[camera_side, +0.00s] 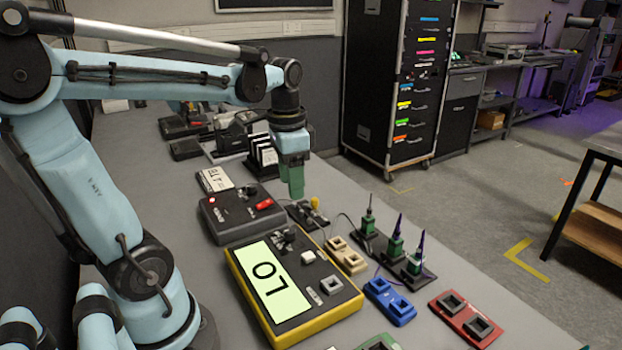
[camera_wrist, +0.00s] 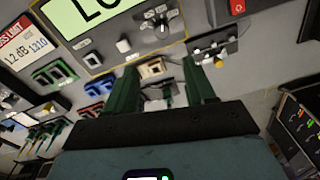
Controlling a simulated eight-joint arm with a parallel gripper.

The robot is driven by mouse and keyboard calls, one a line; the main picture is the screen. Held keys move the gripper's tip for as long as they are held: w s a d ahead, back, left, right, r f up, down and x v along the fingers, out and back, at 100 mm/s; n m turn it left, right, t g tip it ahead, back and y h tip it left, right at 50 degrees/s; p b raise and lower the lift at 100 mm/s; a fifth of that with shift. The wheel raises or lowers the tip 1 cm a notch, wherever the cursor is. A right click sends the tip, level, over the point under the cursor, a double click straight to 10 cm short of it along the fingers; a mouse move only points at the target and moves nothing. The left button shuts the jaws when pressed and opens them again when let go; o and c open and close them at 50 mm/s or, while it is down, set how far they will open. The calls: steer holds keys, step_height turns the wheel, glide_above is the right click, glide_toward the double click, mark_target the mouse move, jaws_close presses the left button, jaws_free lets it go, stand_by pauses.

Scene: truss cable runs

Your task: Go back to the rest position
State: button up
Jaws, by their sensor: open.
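My gripper (camera_side: 293,192) points down above the bench, near the far end of the grey box with the red switch (camera_side: 245,212). Its two green fingers (camera_wrist: 160,72) stand apart in the wrist view, with nothing held between them. In the side view the fingers overlap, and they appear clear of the things below. A yellow-edged tester (camera_side: 235,275) with a lit screen reading LO lies in front on the bench. It also shows at the top of the wrist view (camera_wrist: 88,58).
Tan (camera_side: 345,255), blue (camera_side: 390,301) and red (camera_side: 466,319) socket blocks line the bench's right side. Several green plugs stand upright in black holders (camera_side: 408,268) with thin cables. A card rack (camera_side: 262,158) stands behind my gripper. Bare bench lies along the right edge.

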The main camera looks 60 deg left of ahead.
steer(key=d+f+n+t, duration=0.2)
steer(key=d+t, duration=0.4)
steer(key=d, duration=0.4)
steer(key=shift+f, duration=0.3)
steer(key=shift+o, duration=0.6)
steer(key=shift+w+d, duration=0.1)
steer(key=shift+d, duration=0.25)
steer(key=shift+o, duration=1.2)
steer(key=shift+w+r, duration=0.1)
steer(key=shift+w, duration=0.05)
steer(key=o, duration=0.5)
steer(key=w+r+n, duration=0.1)
steer(key=w+a+r+n, duration=0.1)
steer(key=shift+a+r, duration=0.3)
steer(key=w+a+r+n+g, duration=0.2)
steer(key=w+a+r+n, duration=0.1)
steer(key=a+n, duration=0.3)
steer(key=w+a+r+n+g, duration=0.3)
steer(key=w+a+n, duration=0.15)
steer(key=a, duration=0.25)
steer(key=w+a+r+n+g, duration=0.2)
steer(key=w+a+r+n, duration=0.1)
steer(key=a+n, duration=0.35)
steer(key=shift+m, duration=0.4)
steer(key=shift+s+a+f, duration=0.1)
steer(key=shift+s+f, duration=0.1)
steer(key=shift+f, duration=2.35)
steer(key=shift+s+a+f, duration=0.1)
steer(key=shift+s+f, duration=0.05)
steer(key=shift+f, duration=2.35)
